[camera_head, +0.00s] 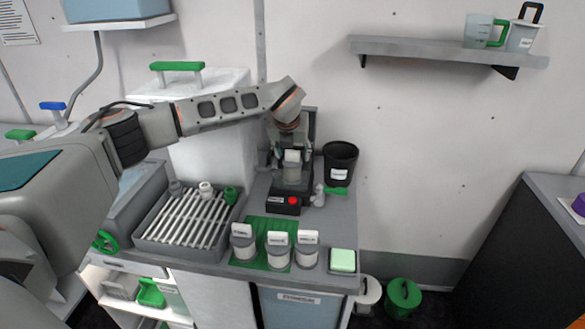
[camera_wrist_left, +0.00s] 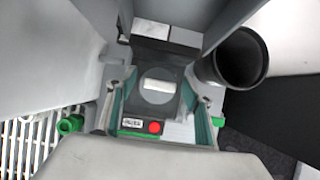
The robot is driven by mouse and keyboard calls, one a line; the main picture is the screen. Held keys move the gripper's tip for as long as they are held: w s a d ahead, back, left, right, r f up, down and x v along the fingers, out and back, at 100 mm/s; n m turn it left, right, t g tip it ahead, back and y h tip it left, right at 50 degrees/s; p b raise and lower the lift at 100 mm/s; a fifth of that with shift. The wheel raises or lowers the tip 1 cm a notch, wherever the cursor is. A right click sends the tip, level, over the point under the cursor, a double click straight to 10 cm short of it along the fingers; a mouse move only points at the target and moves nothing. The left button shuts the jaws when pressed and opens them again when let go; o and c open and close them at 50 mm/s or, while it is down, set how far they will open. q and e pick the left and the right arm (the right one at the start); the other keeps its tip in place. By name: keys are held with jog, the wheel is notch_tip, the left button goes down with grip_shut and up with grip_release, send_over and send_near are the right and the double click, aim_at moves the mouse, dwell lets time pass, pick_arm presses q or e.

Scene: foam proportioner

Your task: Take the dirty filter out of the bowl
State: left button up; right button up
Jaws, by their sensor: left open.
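My left gripper (camera_head: 291,168) comes down over the dark stand with the red button on the counter. Its fingers are open on either side of a pale upright tab, which appears to be the top of the dirty filter (camera_head: 291,156). In the left wrist view the filter appears as a grey disc with a white bar across it (camera_wrist_left: 158,85), between the open fingers (camera_wrist_left: 160,103). A clear-looking bowl (camera_head: 291,180) seems to surround it low down, mostly hidden by the gripper. I cannot tell whether the fingers touch the tab. My right gripper is not in view.
A black bin (camera_head: 340,162) stands close to the right of the stand, also in the left wrist view (camera_wrist_left: 238,62). A rack of white rods (camera_head: 185,220) is left.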

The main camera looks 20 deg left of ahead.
pick_arm(q)
jog(key=c, duration=1.4)
